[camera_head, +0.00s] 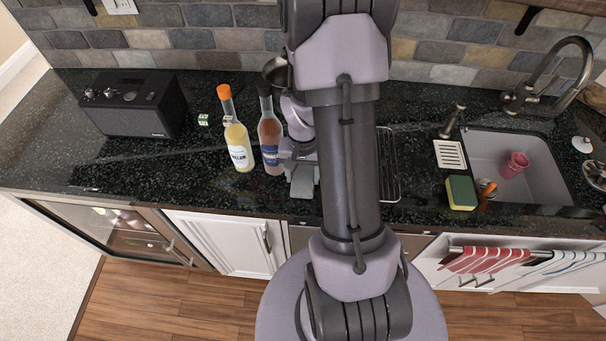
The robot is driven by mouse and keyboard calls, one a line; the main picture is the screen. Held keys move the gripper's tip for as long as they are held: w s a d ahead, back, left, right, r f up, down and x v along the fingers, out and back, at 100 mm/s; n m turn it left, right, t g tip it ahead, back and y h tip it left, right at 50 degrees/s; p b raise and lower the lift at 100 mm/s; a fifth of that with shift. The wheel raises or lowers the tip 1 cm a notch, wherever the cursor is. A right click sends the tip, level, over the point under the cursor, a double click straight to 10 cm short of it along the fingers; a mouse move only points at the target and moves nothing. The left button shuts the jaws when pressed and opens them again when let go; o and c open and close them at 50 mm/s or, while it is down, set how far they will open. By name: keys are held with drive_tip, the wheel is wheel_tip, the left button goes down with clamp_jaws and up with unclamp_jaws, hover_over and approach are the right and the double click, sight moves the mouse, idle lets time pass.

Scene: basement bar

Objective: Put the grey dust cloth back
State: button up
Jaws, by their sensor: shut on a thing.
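My gripper (301,158) is just right of the two bottles, low over the black counter and partly hidden behind my arm. It is shut on a small light grey piece (302,184), which looks like the grey dust cloth and hangs below the jaws near the counter's front edge. My arm hides its right side. I cannot tell whether it touches the counter. Towels (490,260) hang on a rail on the cabinet front at the right, red-striped and white with dark stripes.
A bottle with an orange cap (238,142) and a dark-capped bottle (270,140) stand close left of my gripper. A black radio (130,103) is at the left. A wire rack (388,165), sponge (461,192) and sink (490,150) are at the right. The counter's front left is clear.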

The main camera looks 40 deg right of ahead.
drive_tip(key=o, duration=1.3)
drive_tip(key=shift+f, duration=0.1)
